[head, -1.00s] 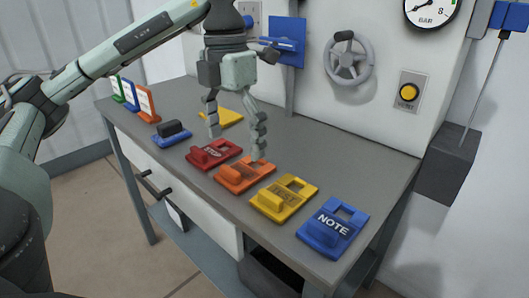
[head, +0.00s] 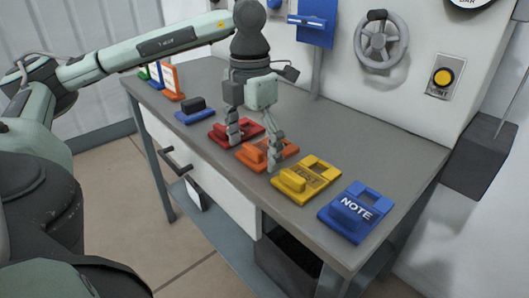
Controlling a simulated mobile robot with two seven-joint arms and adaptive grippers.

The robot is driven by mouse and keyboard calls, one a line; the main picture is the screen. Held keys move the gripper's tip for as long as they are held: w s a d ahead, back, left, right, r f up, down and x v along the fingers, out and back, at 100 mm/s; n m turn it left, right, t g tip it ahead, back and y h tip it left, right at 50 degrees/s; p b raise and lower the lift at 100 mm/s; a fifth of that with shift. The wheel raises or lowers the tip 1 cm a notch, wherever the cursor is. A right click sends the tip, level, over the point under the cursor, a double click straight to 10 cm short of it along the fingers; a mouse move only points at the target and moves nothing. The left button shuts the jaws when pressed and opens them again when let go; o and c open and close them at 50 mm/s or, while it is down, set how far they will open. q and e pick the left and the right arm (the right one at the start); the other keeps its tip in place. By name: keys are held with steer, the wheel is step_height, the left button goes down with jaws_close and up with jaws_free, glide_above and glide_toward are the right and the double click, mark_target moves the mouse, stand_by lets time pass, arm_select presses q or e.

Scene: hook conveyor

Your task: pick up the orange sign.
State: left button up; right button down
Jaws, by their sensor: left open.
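The orange sign (head: 286,150) lies flat on the grey workbench, between the red sign (head: 219,134) and the yellow sign (head: 318,171). My left gripper (head: 254,156) is open and points down over the orange sign. One finger is at the near left, by the gap between the red and orange signs. The other finger is in front of the orange sign's middle and hides part of it. I cannot tell whether the fingers touch the sign. My right gripper is not in view.
A blue sign marked NOTE (head: 350,214) lies at the right end of the workbench (head: 365,146). A blue block with a dark top (head: 195,114) and several upright signs stand at the left. A wall with a valve wheel (head: 381,41) and yellow button (head: 442,77) rises behind.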

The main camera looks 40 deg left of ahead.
arm_select(q)
steer(key=shift+c, duration=0.2)
steer(key=c, duration=1.2)
